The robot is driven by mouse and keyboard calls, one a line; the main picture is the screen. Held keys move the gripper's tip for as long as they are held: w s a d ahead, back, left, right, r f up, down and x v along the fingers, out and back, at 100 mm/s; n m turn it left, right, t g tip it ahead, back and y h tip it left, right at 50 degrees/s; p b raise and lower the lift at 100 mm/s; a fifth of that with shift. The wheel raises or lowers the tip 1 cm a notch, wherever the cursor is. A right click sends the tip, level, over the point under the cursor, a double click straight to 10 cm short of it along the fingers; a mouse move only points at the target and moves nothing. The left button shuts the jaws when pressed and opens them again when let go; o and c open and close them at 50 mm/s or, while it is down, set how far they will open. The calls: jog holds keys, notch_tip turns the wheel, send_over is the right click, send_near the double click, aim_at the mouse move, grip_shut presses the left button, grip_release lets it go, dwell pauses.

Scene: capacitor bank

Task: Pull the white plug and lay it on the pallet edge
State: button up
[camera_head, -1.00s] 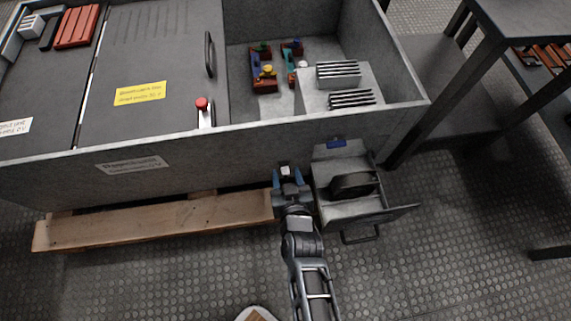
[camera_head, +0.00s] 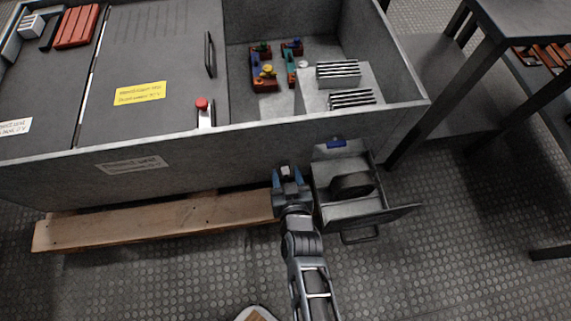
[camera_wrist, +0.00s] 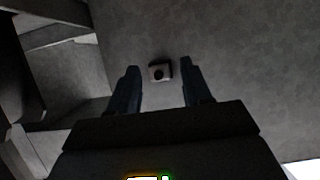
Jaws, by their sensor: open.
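The white plug (camera_head: 285,170) is a small pale block with a dark centre on the front wall of the grey cabinet. It also shows in the wrist view (camera_wrist: 160,71), upper middle, between the finger tips. My gripper (camera_head: 288,178) is open, with one blue finger on each side of the plug. In the wrist view my gripper (camera_wrist: 160,80) shows gaps between both fingers and the plug. Contact is not visible. The wooden pallet edge (camera_head: 150,222) sticks out under the cabinet, left of my gripper.
An open drawer (camera_head: 350,209) with a dark rounded thing (camera_head: 352,185) inside stands close on the right of my gripper. The grey cabinet wall (camera_head: 220,155) rises above the pallet. Studded floor in front is mostly clear. A dark table (camera_head: 520,45) stands at right.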

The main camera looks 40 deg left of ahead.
dwell(0.3)
grip_shut()
dwell(0.3)
jog(key=o, duration=0.7)
grip_release()
jog(key=shift+p+v, duration=1.65)
jog(key=shift+v, duration=2.25)
jog(key=shift+c, duration=0.4)
